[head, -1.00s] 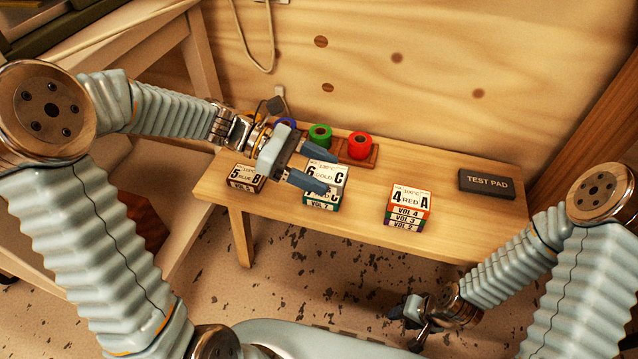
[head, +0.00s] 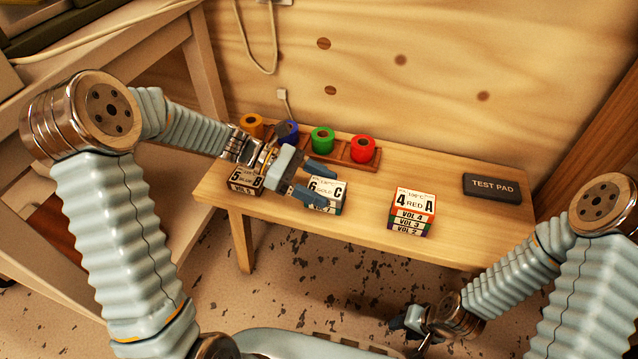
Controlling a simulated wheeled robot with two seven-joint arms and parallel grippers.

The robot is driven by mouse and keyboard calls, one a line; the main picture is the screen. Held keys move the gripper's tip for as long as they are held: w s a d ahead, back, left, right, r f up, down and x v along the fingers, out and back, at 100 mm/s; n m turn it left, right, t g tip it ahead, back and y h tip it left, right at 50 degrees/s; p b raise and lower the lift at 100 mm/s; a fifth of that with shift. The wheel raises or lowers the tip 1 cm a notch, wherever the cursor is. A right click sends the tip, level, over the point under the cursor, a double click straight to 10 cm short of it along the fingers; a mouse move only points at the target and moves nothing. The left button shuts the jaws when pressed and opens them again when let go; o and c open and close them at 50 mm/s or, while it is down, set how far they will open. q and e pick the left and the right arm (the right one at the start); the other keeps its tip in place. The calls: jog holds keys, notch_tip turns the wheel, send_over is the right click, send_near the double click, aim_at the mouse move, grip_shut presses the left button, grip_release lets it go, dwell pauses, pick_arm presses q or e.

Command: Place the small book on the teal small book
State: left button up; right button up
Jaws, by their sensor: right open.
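The small book (head: 328,188), with a white top marked "6 GOLD C", is between the fingers of my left gripper (head: 316,183). The gripper appears shut on it, one finger along the back and one across the front left. A book spine marked "VOL 7" (head: 323,209) shows just under it, partly hidden by the finger; its teal colour is hard to see now. The gold book seems to rest on it or sit very close above; I cannot tell which. My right gripper (head: 411,325) is low at the front, off the table, open and empty.
A "5 BLUE B" book (head: 241,185) lies to the left, partly behind my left gripper. A "4 RED A" stack (head: 414,208) stands to the right. A rack of coloured rolls (head: 366,160) is behind, and a test pad (head: 491,186) at the far right. The tabletop (head: 455,215) between is clear.

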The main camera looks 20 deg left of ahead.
pick_arm(q)
jog(key=o, duration=0.5)
jog(key=shift+c, duration=0.2)
jog(key=shift+r, duration=0.2)
jog(key=p+v, duration=0.1)
jog(key=v, duration=0.6)
jog(key=shift+a, duration=0.25)
